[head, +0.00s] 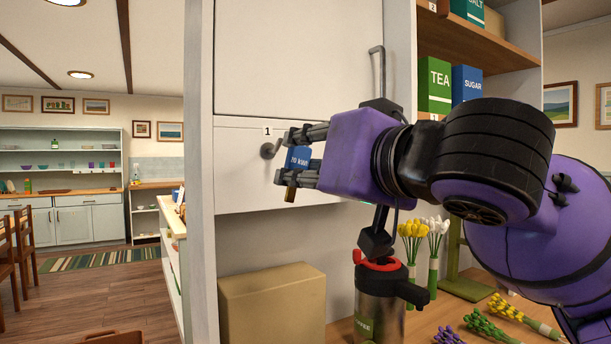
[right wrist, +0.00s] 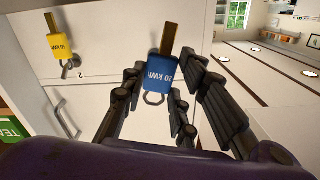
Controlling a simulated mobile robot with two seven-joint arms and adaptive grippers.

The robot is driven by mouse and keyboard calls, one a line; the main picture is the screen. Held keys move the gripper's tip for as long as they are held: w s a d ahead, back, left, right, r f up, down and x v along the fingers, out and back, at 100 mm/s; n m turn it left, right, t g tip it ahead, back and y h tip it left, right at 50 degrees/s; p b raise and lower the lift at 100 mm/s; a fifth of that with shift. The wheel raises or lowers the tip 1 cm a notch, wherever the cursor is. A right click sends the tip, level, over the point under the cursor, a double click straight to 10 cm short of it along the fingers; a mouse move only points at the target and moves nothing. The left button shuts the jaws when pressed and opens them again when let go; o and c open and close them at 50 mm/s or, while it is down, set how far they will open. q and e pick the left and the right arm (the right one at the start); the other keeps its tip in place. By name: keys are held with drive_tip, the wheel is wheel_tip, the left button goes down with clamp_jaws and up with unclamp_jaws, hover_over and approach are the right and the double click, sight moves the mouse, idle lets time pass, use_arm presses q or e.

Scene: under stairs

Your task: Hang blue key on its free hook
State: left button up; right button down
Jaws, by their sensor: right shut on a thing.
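The blue key (head: 299,158) has a blue tag and a brass shaft hanging down; in the right wrist view (right wrist: 159,74) the tag reads 20 kWh and its ring shows. My right gripper (head: 292,159) is shut on the tag, in front of the pale wall panel. A grey hook (head: 268,151) under the label 1 is just left of the fingertips, with no key seen hanging there. I cannot tell if the ring touches it. The right gripper also shows in the right wrist view (right wrist: 160,72). My left gripper is not in view.
A yellow key (right wrist: 61,46) hangs on the hook labelled 2. A cardboard box (head: 272,304) and a flask (head: 380,318) with a red ring stand on the wooden counter below. Tea (head: 434,84) and sugar boxes stand on a shelf at right.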

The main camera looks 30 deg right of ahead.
sight(300, 163)
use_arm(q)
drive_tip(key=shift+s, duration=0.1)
use_arm(e)
drive_tip(key=shift+s, duration=0.1)
drive_tip(key=shift+w+p, duration=0.4)
drive_tip(key=shift+w, duration=1.35)
drive_tip(key=shift+w+d+f, duration=0.1)
drive_tip(key=shift+w+f, duration=0.05)
drive_tip(key=shift+w, duration=0.7)
use_arm(q)
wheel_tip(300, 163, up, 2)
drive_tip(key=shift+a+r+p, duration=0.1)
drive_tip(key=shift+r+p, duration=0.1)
drive_tip(key=shift+p, duration=0.75)
use_arm(e)
drive_tip(key=w, duration=0.1)
drive_tip(key=w+f, duration=0.1)
drive_tip(key=w, duration=0.3)
drive_tip(key=shift+d+f, duration=0.15)
drive_tip(key=shift+f, duration=0.1)
